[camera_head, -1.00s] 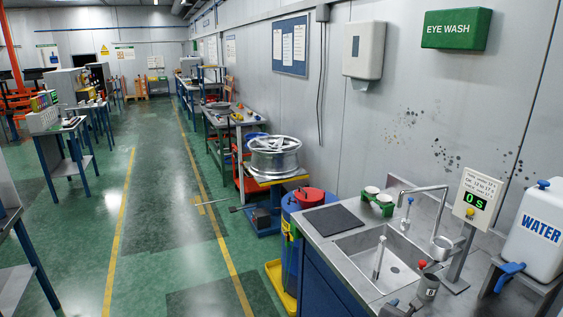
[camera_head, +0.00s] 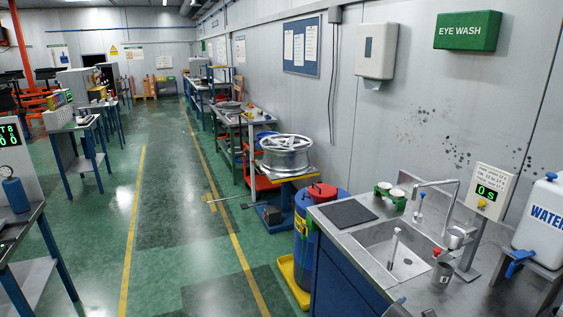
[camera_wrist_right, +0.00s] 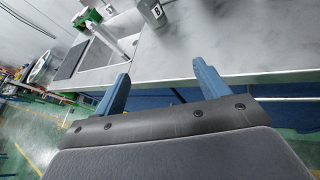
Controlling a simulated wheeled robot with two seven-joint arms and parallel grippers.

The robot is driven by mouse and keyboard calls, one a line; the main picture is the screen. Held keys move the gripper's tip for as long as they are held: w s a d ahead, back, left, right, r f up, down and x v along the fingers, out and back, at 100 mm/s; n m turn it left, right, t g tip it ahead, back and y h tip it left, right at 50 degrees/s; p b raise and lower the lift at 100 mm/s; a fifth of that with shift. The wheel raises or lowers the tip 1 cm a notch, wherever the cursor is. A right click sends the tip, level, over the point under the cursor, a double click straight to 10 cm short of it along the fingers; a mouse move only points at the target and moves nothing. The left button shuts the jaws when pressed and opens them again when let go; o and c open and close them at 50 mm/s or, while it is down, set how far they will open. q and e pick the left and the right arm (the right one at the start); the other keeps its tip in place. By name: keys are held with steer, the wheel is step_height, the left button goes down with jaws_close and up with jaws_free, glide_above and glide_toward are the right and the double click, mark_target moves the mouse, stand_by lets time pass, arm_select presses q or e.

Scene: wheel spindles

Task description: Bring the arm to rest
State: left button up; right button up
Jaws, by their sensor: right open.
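My right gripper (camera_wrist_right: 162,84) is open and empty in the right wrist view, its two blue fingers wide apart in front of the metal sink counter's edge. In the head view only small bits of what looks like this gripper show at the bottom edge. A grey cup (camera_head: 443,273) stands on the counter (camera_head: 480,293) right of the sink. The cup, marked B, also shows in the right wrist view (camera_wrist_right: 151,12), beyond the fingers and apart from them. My left gripper is not in view.
The sink (camera_head: 405,262) has a tap and a brush-like tool in it. A green holder with white cups (camera_head: 392,196) stands behind it. A water jug (camera_head: 541,220) is at the right. A blue drum (camera_head: 318,225) stands left of the counter. The green floor aisle (camera_head: 180,230) is open.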

steer(key=w+a+f+m+y, duration=0.3)
steer(key=a+f+m, duration=0.1)
steer(key=f+m, duration=0.4)
steer(key=w+a+f+m+y, duration=0.2)
steer(key=w+a+f+m, duration=0.15)
steer(key=f+m, duration=0.4)
steer(key=s+a+f+m+g+y, duration=0.1)
steer(key=s+a+f+m, duration=0.2)
steer(key=f, duration=0.6)
steer(key=s+a+f+m+g+y, duration=0.1)
steer(key=s+a+f+y, duration=0.2)
steer(key=f, duration=0.6)
steer(key=s+a+f+m+g, duration=0.1)
steer(key=s+a+f+m, duration=0.15)
steer(key=s+f, duration=0.45)
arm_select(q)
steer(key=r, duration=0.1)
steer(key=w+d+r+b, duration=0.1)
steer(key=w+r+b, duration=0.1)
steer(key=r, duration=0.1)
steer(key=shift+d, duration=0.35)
arm_select(e)
steer(key=s+f+g, duration=0.2)
steer(key=s+f, duration=0.9)
steer(key=s, duration=0.3)
steer(key=s+f+g, duration=0.3)
steer(key=s+f, duration=0.8)
steer(key=s, duration=0.3)
steer(key=shift+s+f+y, duration=0.2)
steer(key=shift+f+y, duration=0.2)
